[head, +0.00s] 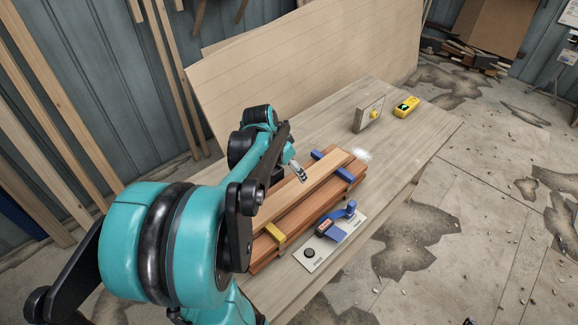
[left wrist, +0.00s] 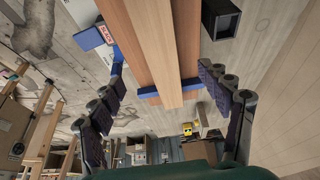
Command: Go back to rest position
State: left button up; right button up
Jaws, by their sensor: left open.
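My left arm comes in from the left in the head view, and its gripper (head: 298,170) is above the stacked boards. In the left wrist view its two fingers (left wrist: 162,66) are spread wide, with nothing between them held. A light wooden strip (head: 318,184) lies along reddish-brown boards (head: 290,215) on the workbench. The light strip (left wrist: 158,50) also shows in the left wrist view. My right gripper is not in view.
The workbench (head: 400,150) also bears a white plate (head: 332,244) with a blue tool (head: 338,219), a small upright panel (head: 367,113) and a yellow device (head: 406,107). A large plywood sheet (head: 310,60) leans behind. The bench's far right is clear.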

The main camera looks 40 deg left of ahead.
pick_arm(q)
jog(key=shift+v, duration=0.85)
